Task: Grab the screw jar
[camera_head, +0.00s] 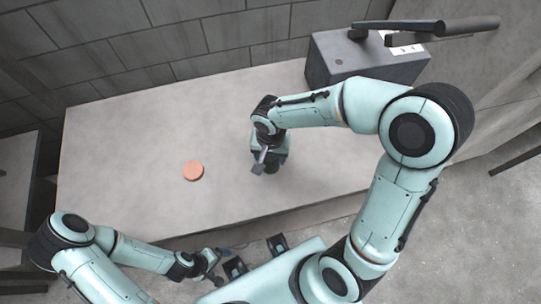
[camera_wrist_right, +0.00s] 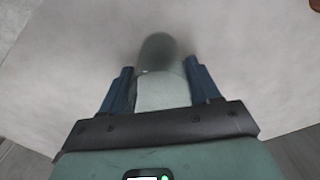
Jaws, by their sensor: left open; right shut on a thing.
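A smooth grey-green cylinder with a rounded, darker far end, which I take to be the screw jar (camera_wrist_right: 161,92), lies between the two dark blue fingers of my right gripper (camera_wrist_right: 162,85) in the right wrist view. The right gripper is shut on it. In the head view my right gripper (camera_head: 265,163) is over the middle of the table, and its wrist mostly hides the jar. Screws inside cannot be made out. My left gripper (camera_head: 211,265) is open and empty, low in front of the table's near edge, well away from the jar.
An orange round disc (camera_head: 193,171) lies on the grey table (camera_head: 120,150), left of my right gripper. A dark grey box-shaped machine (camera_head: 365,62) with a bar on top stands at the back right. The table's left half is otherwise clear. A tiled wall (camera_head: 200,45) is behind.

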